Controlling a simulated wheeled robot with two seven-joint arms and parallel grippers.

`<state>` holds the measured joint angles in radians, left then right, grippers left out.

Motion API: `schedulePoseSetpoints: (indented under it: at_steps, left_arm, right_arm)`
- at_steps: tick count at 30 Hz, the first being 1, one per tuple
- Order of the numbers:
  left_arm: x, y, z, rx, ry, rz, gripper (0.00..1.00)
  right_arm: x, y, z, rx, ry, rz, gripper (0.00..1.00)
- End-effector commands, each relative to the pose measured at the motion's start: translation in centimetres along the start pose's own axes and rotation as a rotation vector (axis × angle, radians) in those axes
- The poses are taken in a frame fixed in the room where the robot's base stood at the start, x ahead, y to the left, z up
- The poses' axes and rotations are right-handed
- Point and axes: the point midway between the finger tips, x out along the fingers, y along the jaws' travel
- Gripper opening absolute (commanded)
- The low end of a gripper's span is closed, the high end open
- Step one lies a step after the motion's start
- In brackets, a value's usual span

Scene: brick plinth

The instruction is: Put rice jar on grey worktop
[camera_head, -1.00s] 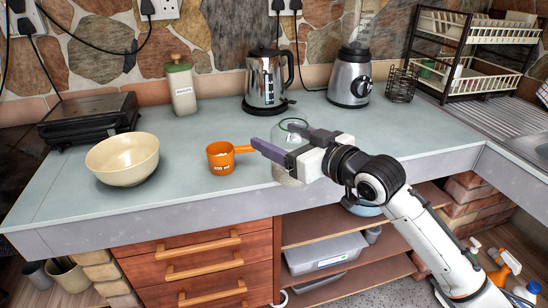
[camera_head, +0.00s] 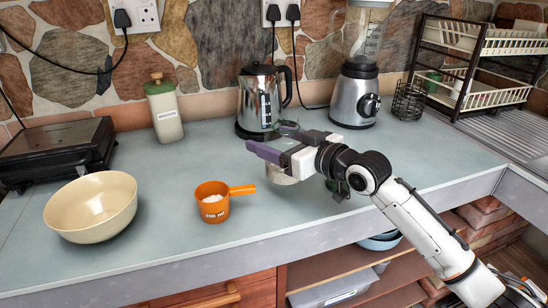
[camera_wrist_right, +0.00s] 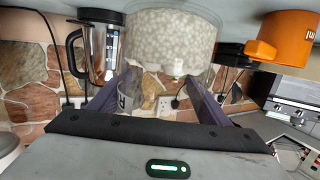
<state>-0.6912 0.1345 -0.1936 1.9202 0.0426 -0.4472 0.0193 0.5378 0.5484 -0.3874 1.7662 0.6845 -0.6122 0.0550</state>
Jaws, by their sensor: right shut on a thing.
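The rice jar (camera_head: 281,178) is clear glass with pale rice inside. In the head view it is largely hidden behind my right gripper (camera_head: 268,153). In the right wrist view, which is upside down, the rice jar (camera_wrist_right: 170,35) stands between the two purple fingers of my right gripper (camera_wrist_right: 165,85), which is shut on it. The jar is over the grey worktop (camera_head: 330,205), near its front part. I cannot tell whether its base touches the surface. My left gripper is in neither view.
An orange measuring cup (camera_head: 212,207) with white contents stands left of the jar, its handle pointing toward it. A cream bowl (camera_head: 91,208) is further left. A kettle (camera_head: 258,100), a blender (camera_head: 355,98) and a green-lidded canister (camera_head: 165,112) stand behind. The worktop's right front is clear.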

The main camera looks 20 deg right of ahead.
Motion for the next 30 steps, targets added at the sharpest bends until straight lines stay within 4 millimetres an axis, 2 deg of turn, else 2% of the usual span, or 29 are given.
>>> schedulePoseSetpoints:
  at_steps: [4, 10, 21, 22, 25, 30]
  left_arm:
    - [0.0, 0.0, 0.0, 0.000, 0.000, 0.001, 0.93]
    - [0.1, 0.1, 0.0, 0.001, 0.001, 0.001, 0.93]
    - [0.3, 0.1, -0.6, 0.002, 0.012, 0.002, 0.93]
    - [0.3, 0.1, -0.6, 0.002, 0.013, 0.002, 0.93]
    - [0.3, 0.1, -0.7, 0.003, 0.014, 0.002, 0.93]
    - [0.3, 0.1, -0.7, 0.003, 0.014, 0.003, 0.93]
  right_arm:
    - [0.1, 0.0, 0.8, 0.000, 0.006, 0.000, 0.28]
    - [0.5, 0.0, 3.4, 0.000, 0.005, 0.000, 0.28]
    - [0.6, 0.0, 3.8, -0.001, 0.008, 0.000, 0.28]
    - [0.6, 0.0, 4.2, 0.000, 0.001, 0.000, 0.73]
    - [0.6, 0.0, 4.1, 0.000, 0.001, 0.000, 0.90]
    - [0.6, 0.0, 4.1, -0.001, 0.001, 0.000, 0.90]
